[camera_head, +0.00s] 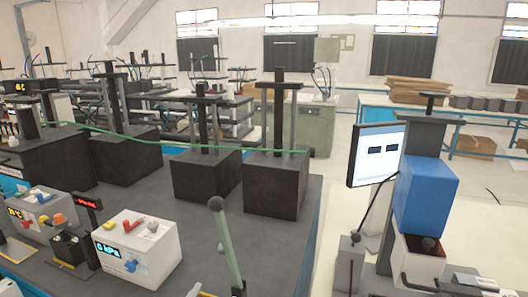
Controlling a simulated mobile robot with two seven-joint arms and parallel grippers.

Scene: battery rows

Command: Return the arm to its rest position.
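Neither of my grippers shows in the head view, and I cannot make out either arm for certain. A pale green bar with a dark round end (228,245) rises from the bottom edge near the middle. I cannot tell whether it is a lever on the bench or something else. No gripper fingers and no held thing are visible.
A dark bench (200,235) carries several black blocks with posts (275,185) and a white control box (140,250) at the left. At the right stand a monitor (376,155) and a blue machine (424,195). Pale floor (335,190) shows between.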

